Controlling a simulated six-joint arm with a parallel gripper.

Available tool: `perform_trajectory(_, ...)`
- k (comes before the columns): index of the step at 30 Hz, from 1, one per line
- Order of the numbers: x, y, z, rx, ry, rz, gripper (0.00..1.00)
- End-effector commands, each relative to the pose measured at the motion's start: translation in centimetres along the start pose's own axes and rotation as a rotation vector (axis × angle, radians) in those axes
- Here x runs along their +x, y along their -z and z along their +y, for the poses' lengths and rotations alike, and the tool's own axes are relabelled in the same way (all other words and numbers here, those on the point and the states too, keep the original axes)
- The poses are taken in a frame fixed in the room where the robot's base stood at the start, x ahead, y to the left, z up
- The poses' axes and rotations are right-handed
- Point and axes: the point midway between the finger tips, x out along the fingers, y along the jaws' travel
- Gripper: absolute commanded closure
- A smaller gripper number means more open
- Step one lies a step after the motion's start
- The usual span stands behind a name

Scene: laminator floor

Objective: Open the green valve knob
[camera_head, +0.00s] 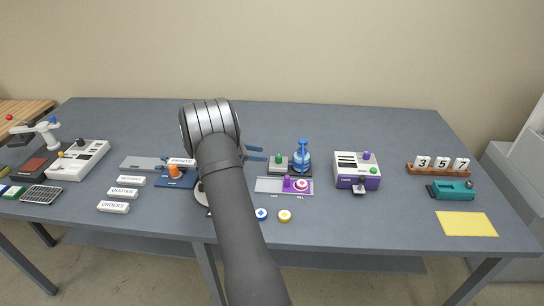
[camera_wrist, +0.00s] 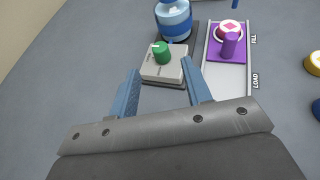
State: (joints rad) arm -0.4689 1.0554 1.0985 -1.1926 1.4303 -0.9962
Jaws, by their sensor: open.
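The green valve knob (camera_head: 278,159) stands on a light grey block beside the blue bottle dispenser (camera_head: 302,158). In the wrist view the green knob (camera_wrist: 162,53) shows a small white mark on its top and sits on the pale block (camera_wrist: 163,71). My gripper (camera_head: 259,153) is just left of the block in the head view. In the wrist view my gripper (camera_wrist: 160,69) has its blue fingers apart, with the knob ahead of and between the tips. Nothing is held, and I see no contact with the knob.
A grey slide tray (camera_wrist: 212,68) with a purple handle block (camera_wrist: 229,46) and a red-and-white round piece lies right of the knob. A white-and-purple machine (camera_head: 357,170) stands further right. Blue (camera_head: 261,214) and yellow (camera_head: 285,215) discs lie in front.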

Motion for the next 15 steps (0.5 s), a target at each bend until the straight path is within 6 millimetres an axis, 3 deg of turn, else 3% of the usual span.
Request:
perform_trajectory(1,-1.4,0.0,0.1,0.001,-0.005,0.001,0.55)
perform_trajectory(7,-5.7,0.0,0.1,-0.001,-0.003,0.001,0.55)
perform_trajectory(15,-8.4,0.0,0.0,0.0,0.0,0.0,0.55)
